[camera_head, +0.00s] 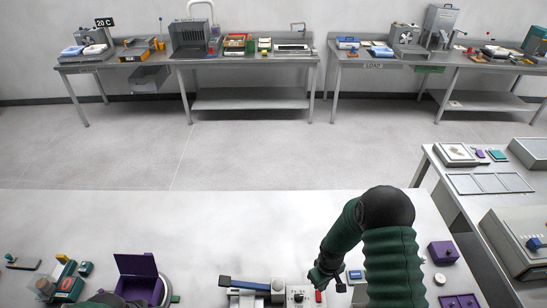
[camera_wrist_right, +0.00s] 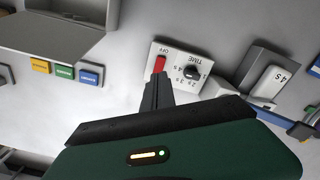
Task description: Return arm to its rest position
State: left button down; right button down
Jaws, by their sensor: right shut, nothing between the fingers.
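My right arm (camera_head: 391,255) comes up from the bottom edge in the head view, bends at the elbow and reaches down to the near bench. My right gripper (camera_head: 319,284) is at a small white control box (camera_head: 297,295). In the wrist view the right gripper (camera_wrist_right: 158,82) is shut and empty. Its tips are just below the red switch (camera_wrist_right: 159,64) marked OFF on the box (camera_wrist_right: 178,58), which also has a dark TIME knob (camera_wrist_right: 191,71). I cannot tell whether the tips touch the switch. My left gripper is not in view.
A dark-handled device (camera_head: 245,285) stands left of the control box. Purple boxes (camera_head: 443,252) lie right of my arm, and an open purple box (camera_head: 138,275) is at left. The bench's back middle is clear (camera_head: 230,225). A side table (camera_head: 470,190) stands at right.

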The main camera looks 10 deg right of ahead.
jog(key=s+a+r+m+t+b, duration=0.2)
jog(key=s+a+b, duration=0.5)
jog(key=b, duration=1)
notch_tip(320, 180, up, 2)
jog(key=shift+s+r+m+t+b, duration=0.1)
jog(key=shift+s+m+t+b, duration=0.4)
jog(key=shift+s, duration=0.65)
jog(key=shift+s+a, duration=0.15)
jog(key=shift+a, duration=0.1)
